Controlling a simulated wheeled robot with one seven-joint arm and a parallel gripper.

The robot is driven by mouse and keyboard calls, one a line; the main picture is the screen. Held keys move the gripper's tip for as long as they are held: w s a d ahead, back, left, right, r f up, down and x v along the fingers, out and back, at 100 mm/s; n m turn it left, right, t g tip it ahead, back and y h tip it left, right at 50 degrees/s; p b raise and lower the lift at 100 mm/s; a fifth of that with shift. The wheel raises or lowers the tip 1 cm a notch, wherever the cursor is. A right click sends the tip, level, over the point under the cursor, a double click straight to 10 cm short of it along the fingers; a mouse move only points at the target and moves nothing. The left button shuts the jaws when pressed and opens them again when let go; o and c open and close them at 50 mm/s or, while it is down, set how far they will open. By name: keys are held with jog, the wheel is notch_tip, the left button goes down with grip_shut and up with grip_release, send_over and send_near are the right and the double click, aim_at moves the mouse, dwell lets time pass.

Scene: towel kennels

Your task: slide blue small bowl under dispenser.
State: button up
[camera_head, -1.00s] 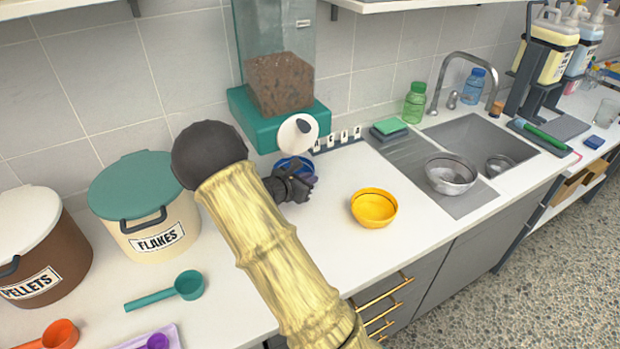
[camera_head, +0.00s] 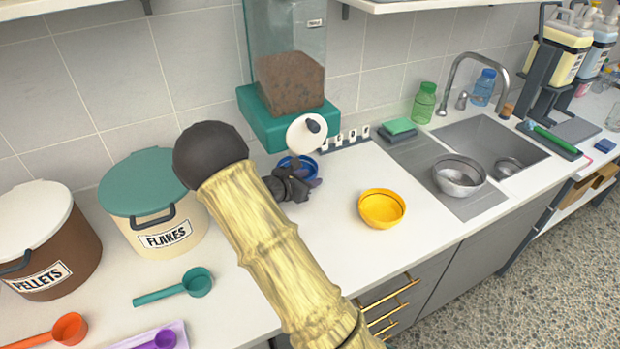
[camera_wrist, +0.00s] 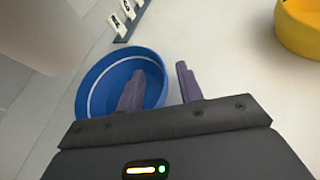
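The blue small bowl (camera_head: 311,163) stands on the counter, just below the dispenser's white round outlet part (camera_head: 303,134) in the head view and partly hidden by my gripper (camera_head: 304,188). The dispenser (camera_head: 290,95) has a clear bin of brown feed on a teal base. In the wrist view the blue bowl (camera_wrist: 98,88) lies ahead, left of centre. My gripper (camera_wrist: 160,87) is open: one finger overlaps the bowl's inside, the other is to the right of its rim. Whether either finger touches the bowl cannot be told.
A yellow bowl (camera_head: 382,209) stands to the right on clear counter. A row of small lettered tags (camera_head: 345,140) lies beside the dispenser. A flakes bin (camera_head: 152,205) and a teal scoop (camera_head: 180,287) are to the left; a sink (camera_head: 490,150) is to the right.

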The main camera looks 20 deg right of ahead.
jog(key=v, duration=1.7)
jog(key=s+d+m+g+y+p, duration=0.35)
jog(key=s+m+g+y, duration=0.2)
jog(key=s+m, duration=0.65)
jog(key=s+a+r+m+t+y+p, duration=0.2)
jog(key=s+a+r+m+y+p, duration=0.2)
jog(key=m, duration=0.6)
notch_tip(320, 180, up, 3)
jog(key=s+y, duration=0.2)
jog(key=s, duration=0.1)
jog(key=shift+p, duration=0.4)
jog(key=shift+w+r+y, duration=0.1)
jog(key=shift+w+y, duration=0.05)
jog(key=shift+y, duration=0.1)
